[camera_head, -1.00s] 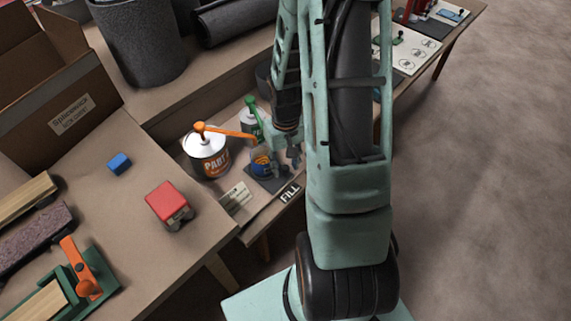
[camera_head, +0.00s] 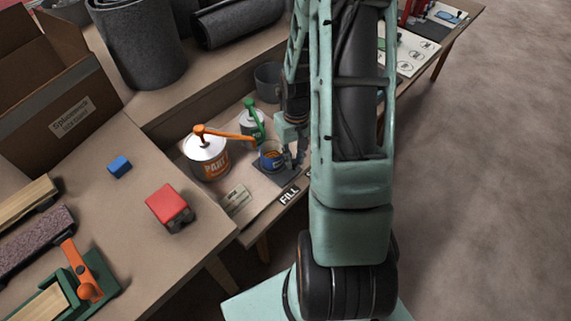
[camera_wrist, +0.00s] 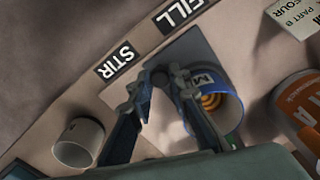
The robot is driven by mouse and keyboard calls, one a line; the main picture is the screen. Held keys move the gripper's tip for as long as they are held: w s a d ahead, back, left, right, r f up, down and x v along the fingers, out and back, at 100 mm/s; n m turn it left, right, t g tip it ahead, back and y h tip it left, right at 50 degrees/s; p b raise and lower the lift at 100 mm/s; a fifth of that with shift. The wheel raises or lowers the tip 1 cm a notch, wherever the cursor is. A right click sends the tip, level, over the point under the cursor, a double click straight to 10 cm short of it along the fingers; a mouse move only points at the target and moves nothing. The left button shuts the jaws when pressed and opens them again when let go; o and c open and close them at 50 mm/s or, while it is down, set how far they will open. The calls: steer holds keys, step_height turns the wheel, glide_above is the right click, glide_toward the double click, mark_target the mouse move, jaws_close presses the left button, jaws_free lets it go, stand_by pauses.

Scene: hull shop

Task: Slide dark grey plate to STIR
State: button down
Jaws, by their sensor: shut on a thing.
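The dark grey plate (camera_head: 284,178) lies flat on the lower bench and carries a cup (camera_head: 270,155) with a blue band. In the wrist view the plate (camera_wrist: 190,48) is beside the FILL label (camera_wrist: 181,12) and reaches alongside the STIR label (camera_wrist: 119,61). The cup (camera_wrist: 218,105) there is marked M and shows an orange and dark swirl inside. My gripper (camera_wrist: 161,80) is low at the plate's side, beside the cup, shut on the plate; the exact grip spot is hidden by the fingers. In the head view my gripper (camera_head: 296,160) is partly hidden by my arm.
A paint can (camera_head: 208,158) with an orange pump and a can with a green pump (camera_head: 250,122) stand beside the cup. A grey pot (camera_head: 268,82) stands farther back. A red block (camera_head: 168,203) and blue block (camera_head: 119,166) sit on the left bench.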

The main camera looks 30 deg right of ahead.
steer(key=w+d, duration=0.1)
steer(key=d, duration=0.1)
steer(key=w+d, duration=0.1)
steer(key=d, duration=0.2)
steer(key=w+d, duration=0.1)
steer(key=d, duration=0.2)
steer(key=shift+r, duration=0.1)
steer(key=c, duration=1.8)
jaws_free()
steer(key=shift+d, duration=0.1)
step_height(320, 180, up, 12)
